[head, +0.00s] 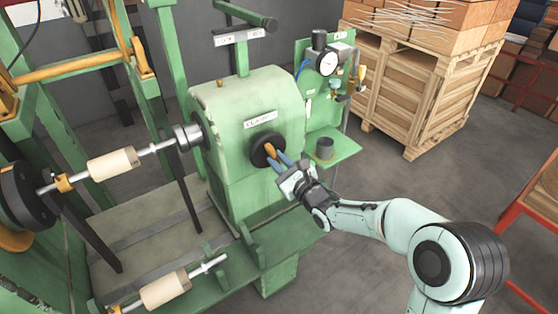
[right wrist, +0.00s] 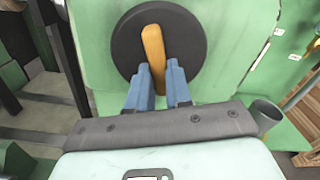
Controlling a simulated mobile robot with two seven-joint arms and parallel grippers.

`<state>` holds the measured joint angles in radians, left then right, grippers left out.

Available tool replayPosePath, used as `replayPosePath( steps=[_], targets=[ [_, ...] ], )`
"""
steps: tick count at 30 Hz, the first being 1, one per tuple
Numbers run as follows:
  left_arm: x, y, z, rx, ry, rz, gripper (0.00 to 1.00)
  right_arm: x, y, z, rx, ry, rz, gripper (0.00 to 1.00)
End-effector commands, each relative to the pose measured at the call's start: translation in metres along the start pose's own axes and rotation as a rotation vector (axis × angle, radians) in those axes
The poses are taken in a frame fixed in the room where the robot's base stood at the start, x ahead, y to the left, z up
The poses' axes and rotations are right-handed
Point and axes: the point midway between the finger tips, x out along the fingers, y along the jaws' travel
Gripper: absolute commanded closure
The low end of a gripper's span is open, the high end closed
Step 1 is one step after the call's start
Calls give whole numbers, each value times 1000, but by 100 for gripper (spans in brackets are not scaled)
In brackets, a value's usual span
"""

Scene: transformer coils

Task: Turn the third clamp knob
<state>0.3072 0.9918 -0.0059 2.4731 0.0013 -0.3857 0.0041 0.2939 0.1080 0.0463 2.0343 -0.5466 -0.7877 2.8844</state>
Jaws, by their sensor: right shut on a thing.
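The clamp knob is a round black disc (head: 262,149) with an orange bar handle (head: 271,152) across it. It sits on the front face of the green machine housing (head: 245,105), below a label that seems to read "CLAMP". My right gripper (head: 279,160) reaches it from the lower right, its blue fingers shut on the orange handle. In the right wrist view the black disc (right wrist: 122,45) fills the upper middle. There the handle (right wrist: 153,50) stands nearly upright, slightly tilted, between the two blue fingertips (right wrist: 158,75). My left gripper is not in view.
A shaft with a tan coil (head: 113,164) runs left of the housing. Another coil (head: 165,289) lies low in front. A gauge (head: 327,63) and a small grey cup (head: 324,149) are at the right of the machine. Wooden crates (head: 420,85) stand behind.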

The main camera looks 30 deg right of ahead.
Motion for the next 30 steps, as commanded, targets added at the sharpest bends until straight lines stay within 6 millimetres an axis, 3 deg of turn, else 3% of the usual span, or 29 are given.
replayPosePath(
  steps=[12, 13, 15, 25, 30],
  targets=[
    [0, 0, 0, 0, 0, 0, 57, 0, 1, -1, 15, 2, 1, 100],
    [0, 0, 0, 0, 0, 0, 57, 0, 1, -1, 14, 2, 1, 77],
    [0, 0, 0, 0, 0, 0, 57, 0, 1, -1, 14, 1, 1, 55],
    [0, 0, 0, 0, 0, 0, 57, -2, 0, 0, 11, 0, 0, 55],
    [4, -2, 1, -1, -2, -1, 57, -21, 0, -1, 8, 2, -1, 55]
  ],
)
